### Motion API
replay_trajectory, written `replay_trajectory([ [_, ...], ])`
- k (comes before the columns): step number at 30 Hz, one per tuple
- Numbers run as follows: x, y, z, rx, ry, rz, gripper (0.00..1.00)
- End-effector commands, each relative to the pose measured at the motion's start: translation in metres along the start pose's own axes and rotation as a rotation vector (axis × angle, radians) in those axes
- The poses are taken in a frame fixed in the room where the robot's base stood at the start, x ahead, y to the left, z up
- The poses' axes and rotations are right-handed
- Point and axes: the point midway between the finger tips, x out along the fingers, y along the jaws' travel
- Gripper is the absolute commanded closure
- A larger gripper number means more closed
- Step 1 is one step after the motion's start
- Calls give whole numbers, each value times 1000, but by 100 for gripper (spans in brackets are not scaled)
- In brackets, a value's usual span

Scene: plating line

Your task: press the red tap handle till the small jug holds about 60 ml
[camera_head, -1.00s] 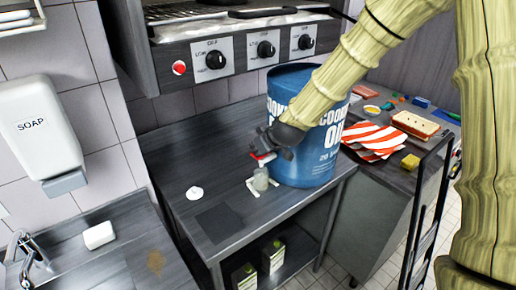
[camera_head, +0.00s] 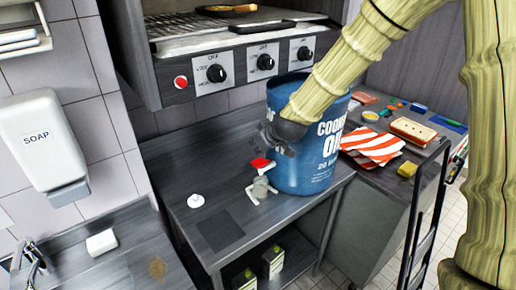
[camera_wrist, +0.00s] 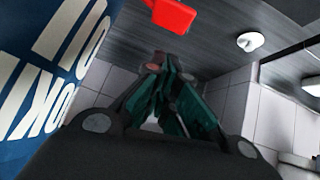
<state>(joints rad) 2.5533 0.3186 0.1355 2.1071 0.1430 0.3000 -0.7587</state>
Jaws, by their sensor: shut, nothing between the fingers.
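The red tap handle (camera_head: 262,164) sticks out from the lower front of the blue cooking oil drum (camera_head: 318,165) on the steel counter. The small jug (camera_head: 260,189), greyish and upright, stands under the tap on a pale piece; its fill level is too small to read. My gripper (camera_head: 268,133) is shut and empty, beside the drum and above the handle, apparently clear of it. In the wrist view my closed fingers (camera_wrist: 158,62) point toward the wall and counter, and the red handle (camera_wrist: 173,14) shows at the top edge. The drum's lettering fills the left side there.
A small white round object (camera_head: 195,200) and a dark square mat (camera_head: 220,230) lie left of the jug. An oven with knobs (camera_head: 240,65) hangs above the counter. A red-striped cloth (camera_head: 372,143) and bread lie right of the drum. The counter's left part is largely clear.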

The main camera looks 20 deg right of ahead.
Motion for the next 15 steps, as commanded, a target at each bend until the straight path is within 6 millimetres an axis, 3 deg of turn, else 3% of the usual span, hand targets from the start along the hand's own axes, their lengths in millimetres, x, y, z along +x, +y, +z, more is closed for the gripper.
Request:
replay_trajectory([
  [15,-46,4,3,-1,1,0,100],
])
